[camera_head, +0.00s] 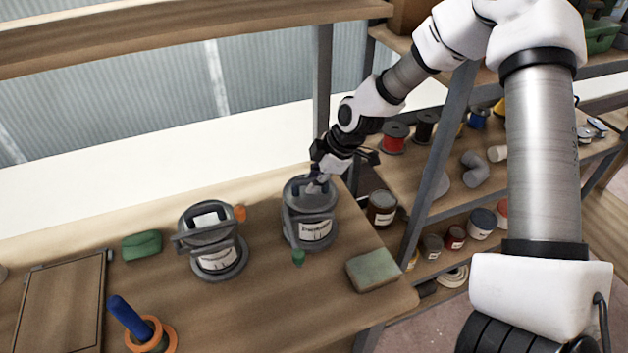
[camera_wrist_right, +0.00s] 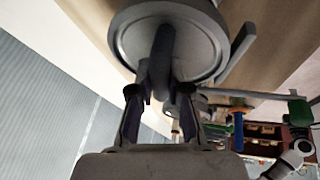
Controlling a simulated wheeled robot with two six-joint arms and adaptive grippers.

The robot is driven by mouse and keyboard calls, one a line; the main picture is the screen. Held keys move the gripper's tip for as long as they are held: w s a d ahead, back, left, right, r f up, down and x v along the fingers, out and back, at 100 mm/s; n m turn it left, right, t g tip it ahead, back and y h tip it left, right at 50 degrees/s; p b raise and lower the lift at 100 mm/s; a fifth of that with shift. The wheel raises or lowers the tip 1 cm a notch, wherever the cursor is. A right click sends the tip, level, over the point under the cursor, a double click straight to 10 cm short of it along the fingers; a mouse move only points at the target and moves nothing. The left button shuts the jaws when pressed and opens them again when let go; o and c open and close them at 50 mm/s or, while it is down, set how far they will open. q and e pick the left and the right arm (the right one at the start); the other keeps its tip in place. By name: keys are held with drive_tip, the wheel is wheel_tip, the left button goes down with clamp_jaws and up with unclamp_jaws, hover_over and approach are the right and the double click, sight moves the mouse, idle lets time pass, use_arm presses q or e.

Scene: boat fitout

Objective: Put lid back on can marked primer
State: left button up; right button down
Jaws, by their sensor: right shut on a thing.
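Two grey cans with white labels stand upright on the wooden bench in the head view: a left can (camera_head: 215,258) and a right can (camera_head: 312,232). The label print is too small to read surely. My right gripper (camera_head: 322,178) is over the right can, shut on the upright handle of a round grey lid (camera_head: 302,197). The lid (camera_wrist_right: 205,55) fills the top of the right wrist view, its handle between my fingers (camera_wrist_right: 165,100). The lid is at the right can's top; I cannot tell whether it is fully seated. My left gripper is out of view.
A green block (camera_head: 143,245) and an orange item (camera_head: 240,212) lie near the left can. A small green item (camera_head: 298,257) and a green-topped sponge-like block (camera_head: 373,270) lie near the right can. Shelves with cans and spools are right.

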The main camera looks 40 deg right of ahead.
drive_tip(key=shift+f, duration=0.25)
idle(0.5)
drive_tip(key=c, duration=0.6)
unclamp_jaws()
drive_tip(key=shift+o, duration=0.2)
wheel_tip(320, 180, up, 7)
drive_tip(key=p, duration=0.5)
drive_tip(key=shift+r, duration=0.1)
